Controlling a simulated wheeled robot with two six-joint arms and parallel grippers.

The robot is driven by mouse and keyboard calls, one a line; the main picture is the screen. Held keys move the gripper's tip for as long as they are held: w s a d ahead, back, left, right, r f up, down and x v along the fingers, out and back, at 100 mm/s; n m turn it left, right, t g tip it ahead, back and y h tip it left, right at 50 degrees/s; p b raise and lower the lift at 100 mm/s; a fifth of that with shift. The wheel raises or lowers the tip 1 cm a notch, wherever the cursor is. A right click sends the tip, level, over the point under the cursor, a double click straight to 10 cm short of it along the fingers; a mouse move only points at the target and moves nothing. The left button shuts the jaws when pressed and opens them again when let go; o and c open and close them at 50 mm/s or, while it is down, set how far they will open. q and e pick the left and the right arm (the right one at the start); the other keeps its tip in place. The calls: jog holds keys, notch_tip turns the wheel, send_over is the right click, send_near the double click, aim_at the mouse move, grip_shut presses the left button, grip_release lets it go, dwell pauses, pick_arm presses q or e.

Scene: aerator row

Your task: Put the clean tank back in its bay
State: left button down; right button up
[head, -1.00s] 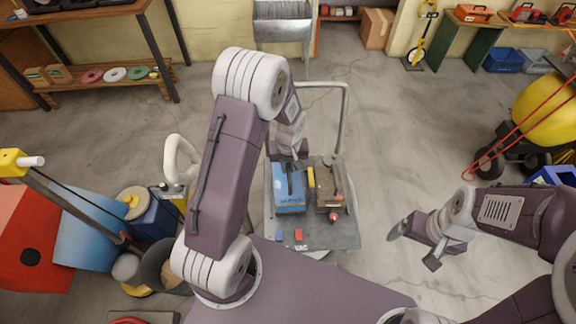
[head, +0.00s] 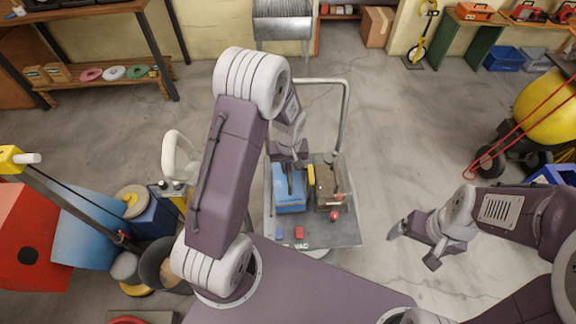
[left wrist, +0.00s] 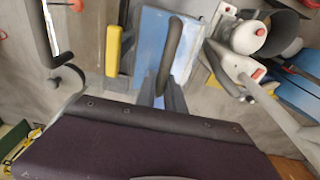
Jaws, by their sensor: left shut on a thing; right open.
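The blue tank (head: 289,199) shows over the left part of the grey cart deck in the head view. It also shows in the left wrist view (left wrist: 150,40), with a dark bar handle (left wrist: 171,55) along its top. My left gripper (head: 290,180) is above the tank and shut on its handle; its fingers also show in the left wrist view (left wrist: 165,92). My arm hides the tank's far end, and I cannot tell whether its underside touches the deck. My right gripper (head: 413,246) is open and empty, out to the right of the cart above the floor.
The cart (head: 340,236) has a tall rail and red and blue pads at its near edge. A yellow block (head: 311,175) and a brown unit with a red knob (head: 327,193) stand right of the tank. Containers crowd the left; floor to the cart's right is clear.

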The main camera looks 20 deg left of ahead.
pick_arm(q)
jog(key=shift+w+f, duration=0.1)
jog(key=c, duration=1.3)
grip_release()
jog(key=shift+c, duration=0.2)
jog(key=shift+s, duration=0.2)
jog(key=r, duration=0.6)
jog(key=s+r, duration=0.1)
jog(key=r, duration=0.2)
jog(key=shift+d, duration=0.3)
jog(key=shift+w, duration=0.1)
